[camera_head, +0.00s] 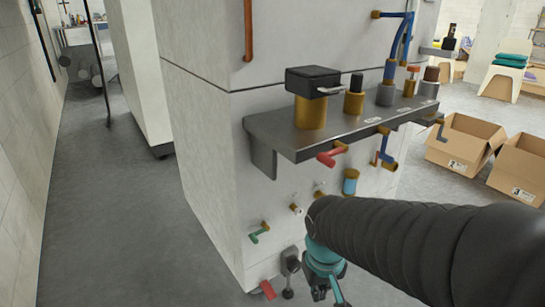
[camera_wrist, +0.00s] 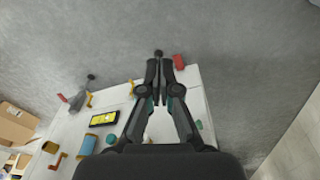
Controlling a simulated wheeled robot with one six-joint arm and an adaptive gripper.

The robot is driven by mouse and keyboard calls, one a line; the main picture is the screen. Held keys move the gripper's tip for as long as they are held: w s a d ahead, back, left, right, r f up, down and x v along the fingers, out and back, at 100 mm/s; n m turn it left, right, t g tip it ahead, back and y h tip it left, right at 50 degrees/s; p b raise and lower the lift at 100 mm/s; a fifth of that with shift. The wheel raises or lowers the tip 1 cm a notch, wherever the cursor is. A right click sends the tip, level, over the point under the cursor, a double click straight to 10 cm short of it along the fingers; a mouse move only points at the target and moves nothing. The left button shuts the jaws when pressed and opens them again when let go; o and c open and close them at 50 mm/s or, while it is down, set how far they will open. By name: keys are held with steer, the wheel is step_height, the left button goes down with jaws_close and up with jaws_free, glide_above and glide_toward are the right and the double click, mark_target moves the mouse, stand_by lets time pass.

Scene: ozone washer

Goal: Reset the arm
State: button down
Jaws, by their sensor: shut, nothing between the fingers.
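My gripper (camera_wrist: 160,68) is shut and empty, its two fingers close together in the middle of the wrist view. In the head view my gripper (camera_head: 333,290) hangs at the bottom, in front of the lower part of the white washer cabinet (camera_head: 210,150). My black sleeved arm reaches in from the right and hides part of the cabinet. A red handle (camera_wrist: 180,61) lies just right of the fingertips in the wrist view; I cannot tell whether they touch. A red handle (camera_head: 267,289) also shows low on the cabinet in the head view.
A dark shelf (camera_head: 290,140) with valves juts from the cabinet above my arm. A red lever (camera_head: 330,156) sticks out below it. A green valve (camera_head: 260,233) sits low left. Open cardboard boxes (camera_head: 463,142) stand at right. The grey floor (camera_head: 120,210) at left is clear.

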steer(key=s+d+r+m+t+p, duration=0.1)
steer(key=s+d+r+t+p, duration=0.1)
steer(key=r, duration=0.5)
steer(key=s+d+r+m+t+p, duration=0.1)
steer(key=s+d+r+t+p, duration=0.1)
steer(key=r, duration=0.6)
steer(key=shift+s+d+r+m+p, duration=0.35)
steer(key=shift+s+d+p, duration=0.2)
steer(key=shift+s+d, duration=0.65)
steer(key=shift+a, duration=0.1)
